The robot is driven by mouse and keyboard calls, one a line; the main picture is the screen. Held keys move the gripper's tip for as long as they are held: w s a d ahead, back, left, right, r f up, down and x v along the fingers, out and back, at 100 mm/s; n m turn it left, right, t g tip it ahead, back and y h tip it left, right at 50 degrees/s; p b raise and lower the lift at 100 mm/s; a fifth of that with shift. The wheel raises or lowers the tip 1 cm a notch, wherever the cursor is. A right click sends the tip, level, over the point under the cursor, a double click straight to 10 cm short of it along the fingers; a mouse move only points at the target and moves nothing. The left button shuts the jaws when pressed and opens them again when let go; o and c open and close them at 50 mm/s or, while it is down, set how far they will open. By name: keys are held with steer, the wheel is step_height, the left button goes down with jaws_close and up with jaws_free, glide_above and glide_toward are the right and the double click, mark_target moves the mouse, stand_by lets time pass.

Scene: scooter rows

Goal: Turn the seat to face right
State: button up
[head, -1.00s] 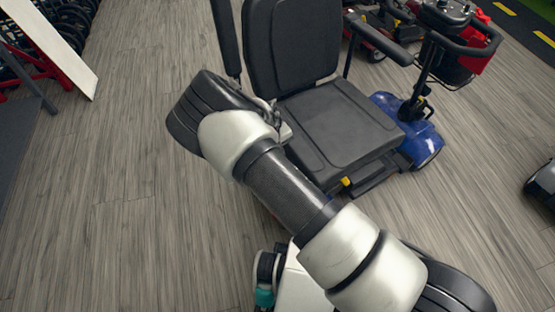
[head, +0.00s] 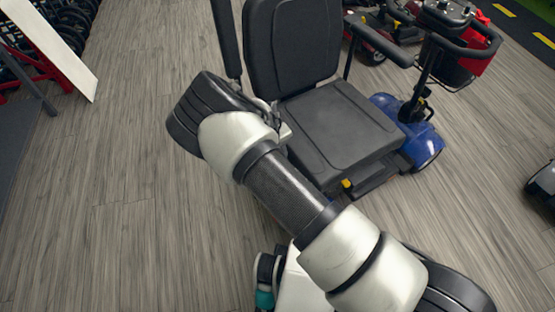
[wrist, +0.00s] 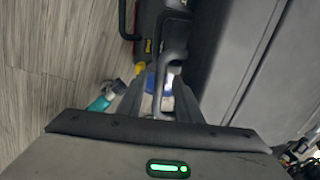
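The black scooter seat has a cushion (head: 345,125) and an upright backrest (head: 292,45) in the head view. The cushion's front points toward the lower right, and the scooter's tiller (head: 425,75) stands at the upper right. In the wrist view the grey seat (wrist: 235,50) fills the right side. My gripper (wrist: 159,82) is beside the seat's edge, its fingers apart. A grey looped lever (wrist: 172,60) reaches between the fingers; I cannot tell whether they touch it. In the head view my arm hides the gripper and the seat's near side.
The blue scooter body (head: 425,145) is below and right of the seat. Another red scooter (head: 370,45) stands behind. A white panel (head: 60,45) and red rack are at upper left. A dark object (head: 542,185) sits at the right edge. The wooden floor at left is clear.

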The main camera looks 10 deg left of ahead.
step_height(320, 180, up, 17)
steer(key=s+a+p, duration=0.2)
steer(key=p, duration=0.1)
steer(key=shift+s+a+p, duration=0.15)
steer(key=shift+a+p, duration=0.05)
steer(key=shift+p, duration=0.15)
steer(key=s+d+r+n+y, duration=0.2)
steer(key=d+r+n, duration=0.45)
steer(key=r, duration=0.55)
steer(key=s+d+r+n+y, duration=0.25)
steer(key=d+r+n, duration=0.45)
steer(key=r, duration=0.4)
steer(key=s+d+r+n+t+h, duration=0.1)
steer(key=s+d+r+n+t, duration=0.1)
steer(key=s+d+r+n, duration=0.5)
steer(key=s+d+r+n+t+h, duration=0.2)
steer(key=s+d+r+n, duration=0.35)
steer(key=s+d, duration=0.3)
step_height(320, 180, up, 17)
steer(key=n+p, duration=0.1)
steer(key=p, duration=1.7)
steer(key=shift+d, duration=0.4)
